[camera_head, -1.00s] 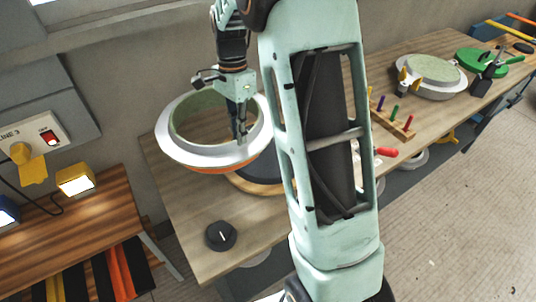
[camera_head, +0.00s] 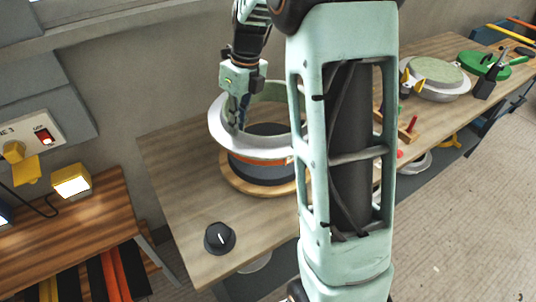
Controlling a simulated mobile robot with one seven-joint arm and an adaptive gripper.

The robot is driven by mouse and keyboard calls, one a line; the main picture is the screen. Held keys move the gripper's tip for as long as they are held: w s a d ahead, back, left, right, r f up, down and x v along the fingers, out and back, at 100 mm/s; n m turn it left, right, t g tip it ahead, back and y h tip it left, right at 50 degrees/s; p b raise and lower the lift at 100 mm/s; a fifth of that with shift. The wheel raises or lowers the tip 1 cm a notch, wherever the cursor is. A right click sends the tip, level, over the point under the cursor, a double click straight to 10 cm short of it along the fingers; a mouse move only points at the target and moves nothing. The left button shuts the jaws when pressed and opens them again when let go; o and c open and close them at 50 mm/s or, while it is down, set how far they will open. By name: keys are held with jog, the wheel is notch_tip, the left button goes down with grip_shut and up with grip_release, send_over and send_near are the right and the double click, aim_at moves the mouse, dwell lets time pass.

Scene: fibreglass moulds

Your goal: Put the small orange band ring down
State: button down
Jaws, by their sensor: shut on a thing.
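The small orange band ring (camera_head: 219,131) has a wide pale flange, a green inner wall and a thin orange band below the flange. My gripper (camera_head: 238,122) is shut on the left part of its rim, pointing down. The ring is around or just above the top of a dark drum (camera_head: 262,172), whose dark top shows through the ring's opening. The drum stands on a round wooden base (camera_head: 233,182). I cannot tell whether the ring touches the drum. My arm hides the ring's right side.
A black knob (camera_head: 219,238) sits on the wooden table (camera_head: 195,205) in front. To the right are a peg rack (camera_head: 409,133), a round mould with a pale green top (camera_head: 437,78) and a green piece (camera_head: 482,64). The table's left part is clear.

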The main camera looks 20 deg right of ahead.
notch_tip(320, 180, down, 10)
jog(key=shift+w, duration=0.1)
dwell(0.5)
jog(key=c, duration=2.5)
grip_release()
jog(key=shift+f, duration=0.15)
jog(key=o, duration=0.4)
notch_tip(320, 180, up, 12)
jog(key=d, duration=0.2)
jog(key=shift+s, duration=0.25)
